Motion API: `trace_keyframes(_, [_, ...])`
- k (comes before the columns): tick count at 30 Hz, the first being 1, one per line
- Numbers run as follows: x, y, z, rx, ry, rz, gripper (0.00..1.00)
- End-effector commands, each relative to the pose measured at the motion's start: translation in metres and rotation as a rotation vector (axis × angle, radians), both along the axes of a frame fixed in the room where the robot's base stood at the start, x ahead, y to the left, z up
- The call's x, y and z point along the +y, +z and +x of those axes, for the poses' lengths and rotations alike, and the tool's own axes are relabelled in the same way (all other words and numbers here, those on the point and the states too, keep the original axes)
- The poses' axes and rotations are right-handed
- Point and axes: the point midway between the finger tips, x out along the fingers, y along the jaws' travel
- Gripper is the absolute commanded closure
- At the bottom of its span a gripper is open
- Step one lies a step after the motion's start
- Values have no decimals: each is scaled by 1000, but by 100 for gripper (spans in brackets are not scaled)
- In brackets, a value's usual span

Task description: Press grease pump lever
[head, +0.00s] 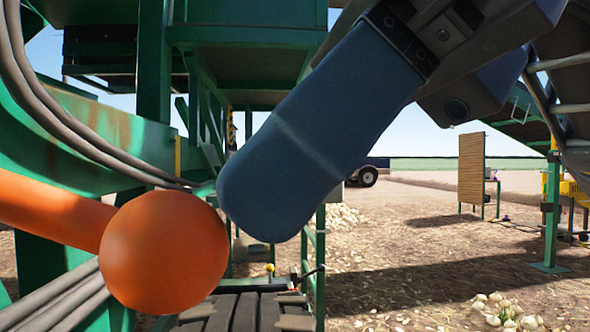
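A large orange ball knob (165,252) on an orange rod (50,212) fills the lower left, close to the camera. It looks like the grease pump lever, and its pump body is not in view. My gripper (275,195) reaches down from the upper right. One long blue finger shows clearly, its rounded tip just right of the knob in the picture. I cannot tell whether the tip touches the knob or is at another depth. The other finger cannot be made out clearly, so the opening is unclear. I see nothing held.
Green steel framework (155,70) and grey hoses (75,130) stand close at left. A small yellow-topped lever (270,268) stands behind, above dark slats (245,312). A wooden panel (471,172) and a pile of onions (505,312) are at right. The ground between looks open.

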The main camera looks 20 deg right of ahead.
Motion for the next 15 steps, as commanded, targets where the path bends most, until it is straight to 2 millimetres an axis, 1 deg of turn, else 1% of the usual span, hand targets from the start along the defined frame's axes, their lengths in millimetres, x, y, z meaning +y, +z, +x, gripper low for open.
trace_keyframes(1, [-1, 14, 0, -1, 0, 0, 100])
trace_keyframes(6, [-27, 42, 4, 1, -5, 4, 100])
trace_keyframes(10, [-44, 62, 6, 0, -4, 5, 100])
trace_keyframes(15, [-60, 79, 8, 0, -3, 6, 100])
